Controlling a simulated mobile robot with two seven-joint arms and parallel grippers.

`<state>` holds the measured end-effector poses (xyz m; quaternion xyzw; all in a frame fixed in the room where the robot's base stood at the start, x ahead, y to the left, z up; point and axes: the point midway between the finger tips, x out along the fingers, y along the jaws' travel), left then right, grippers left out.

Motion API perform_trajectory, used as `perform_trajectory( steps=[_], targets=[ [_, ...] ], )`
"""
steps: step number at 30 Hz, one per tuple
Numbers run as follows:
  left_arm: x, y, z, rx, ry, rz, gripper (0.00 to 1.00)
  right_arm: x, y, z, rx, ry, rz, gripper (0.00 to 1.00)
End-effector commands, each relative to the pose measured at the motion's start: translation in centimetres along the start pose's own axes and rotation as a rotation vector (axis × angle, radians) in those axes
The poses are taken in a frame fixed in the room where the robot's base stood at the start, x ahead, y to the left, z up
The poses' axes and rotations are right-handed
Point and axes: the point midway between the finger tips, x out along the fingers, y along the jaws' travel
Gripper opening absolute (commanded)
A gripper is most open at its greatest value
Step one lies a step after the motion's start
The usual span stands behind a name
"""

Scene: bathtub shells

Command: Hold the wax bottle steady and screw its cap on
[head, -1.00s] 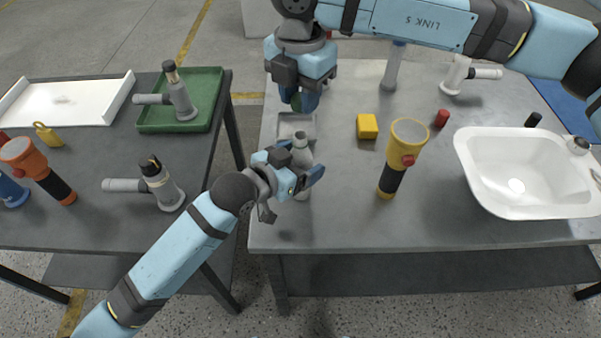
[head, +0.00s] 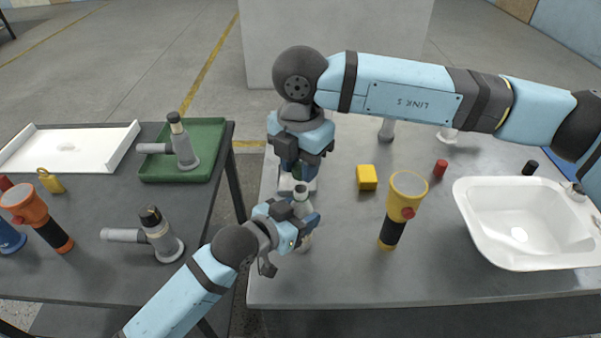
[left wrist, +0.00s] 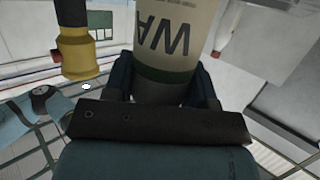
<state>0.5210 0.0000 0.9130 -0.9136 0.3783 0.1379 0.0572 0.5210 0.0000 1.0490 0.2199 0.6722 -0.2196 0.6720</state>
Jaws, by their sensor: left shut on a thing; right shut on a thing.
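The wax bottle (head: 301,209) is a pale grey bottle standing upright at the left part of the right-hand table. In the left wrist view its label (left wrist: 170,40) shows upside-down letters "WA" above a dark green band. My left gripper (head: 304,229) is shut around the bottle's body, its fingers on both sides in the left wrist view. My right gripper (head: 299,174) points down just behind and above the bottle's top. It is shut on a small dark greenish thing, likely the cap, mostly hidden by the fingers. I cannot tell whether it touches the bottle.
A yellow flashlight (head: 399,205), yellow block (head: 366,177), red cylinder (head: 440,168) and white basin (head: 522,222) stand to the right. A left table holds a green tray (head: 160,172) and other tools. A gap separates the tables.

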Motion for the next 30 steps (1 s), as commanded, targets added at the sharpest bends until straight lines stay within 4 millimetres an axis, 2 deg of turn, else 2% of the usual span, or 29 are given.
perform_trajectory(
  steps=[4, 20, 30],
  targets=[
    [0.0, 0.0, 0.0, 0.000, 0.000, 0.000, 0.08, 1.8, 0.0, 0.0, 0.001, 0.001, 0.001, 0.10],
    [0.0, 0.0, 0.0, 0.000, -0.001, 0.000, 0.08, 2.0, 0.0, 0.0, 0.000, 0.000, 0.002, 0.10],
    [0.0, 0.0, 0.0, 0.000, -0.001, 0.000, 0.08, 3.6, 0.0, 0.0, 0.001, 0.000, 0.001, 0.10]
  ],
)
